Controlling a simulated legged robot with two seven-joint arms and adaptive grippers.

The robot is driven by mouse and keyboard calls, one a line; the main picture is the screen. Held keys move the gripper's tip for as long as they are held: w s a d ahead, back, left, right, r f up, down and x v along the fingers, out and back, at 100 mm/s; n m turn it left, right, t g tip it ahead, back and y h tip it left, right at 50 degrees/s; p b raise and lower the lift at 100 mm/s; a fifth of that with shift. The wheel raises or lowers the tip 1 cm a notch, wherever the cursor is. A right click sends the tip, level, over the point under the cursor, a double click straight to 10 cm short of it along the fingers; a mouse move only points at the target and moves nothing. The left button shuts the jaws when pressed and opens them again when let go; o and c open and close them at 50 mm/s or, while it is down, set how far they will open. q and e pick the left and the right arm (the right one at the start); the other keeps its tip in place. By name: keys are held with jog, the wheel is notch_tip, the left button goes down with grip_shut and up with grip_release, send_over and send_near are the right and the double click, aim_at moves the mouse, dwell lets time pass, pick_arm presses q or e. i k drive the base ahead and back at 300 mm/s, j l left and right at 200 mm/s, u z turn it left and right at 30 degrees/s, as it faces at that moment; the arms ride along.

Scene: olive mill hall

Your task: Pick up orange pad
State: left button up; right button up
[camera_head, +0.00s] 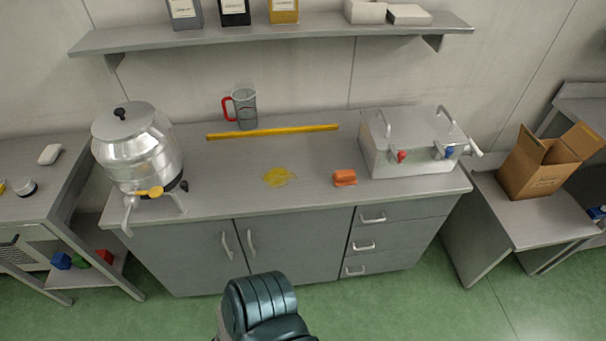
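The orange pad (344,177) is a small block lying on the grey counter (215,180), toward its front right. It sits just left of a metal box with handles. A yellow puddle-like patch (278,177) lies on the counter to the left of the pad. Neither of my grippers shows in the head view. Nothing touches or covers the pad from above.
A steel urn (137,150) stands at the counter's left end. A clear jug with a red handle (243,108) and a yellow strip (272,132) are at the back. The metal box (415,145) bounds the right. An open cardboard box (540,170) sits on the right table.

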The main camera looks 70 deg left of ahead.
aim_at(342, 178)
jog(key=u, duration=1.85)
